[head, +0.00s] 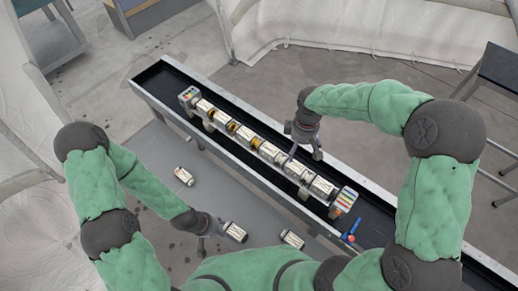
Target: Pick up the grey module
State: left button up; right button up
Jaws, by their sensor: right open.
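Three loose grey-white cylindrical modules lie on the grey surface: one at the left (184,177), one in the middle (235,232) and one at the right (292,240). My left gripper (216,231) is low, right beside the middle module's left end; whether it touches it or how its jaws stand is too small to tell. More grey modules (270,152) with some yellow-banded pieces form a row in the long dark trough. My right gripper (304,150) is open, pointing down over or just beside the right half of that row, and looks empty.
The trough (160,100) runs diagonally from upper left to lower right. End pieces with coloured marks stand at the row's left (188,96) and right (343,202). A small blue and red item (350,235) lies near the right end. Dark tables stand at both sides.

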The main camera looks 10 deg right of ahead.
aim_at(222, 120)
jog(key=i+j, duration=0.2)
jog(key=j, duration=0.15)
jog(key=i+j+z, duration=0.1)
jog(key=j, duration=0.25)
jog(key=i+j, duration=0.3)
jog(key=i+j+z, duration=0.1)
jog(key=j, duration=0.3)
jog(key=i+j, duration=0.45)
jog(key=j, duration=0.3)
jog(key=z, duration=0.05)
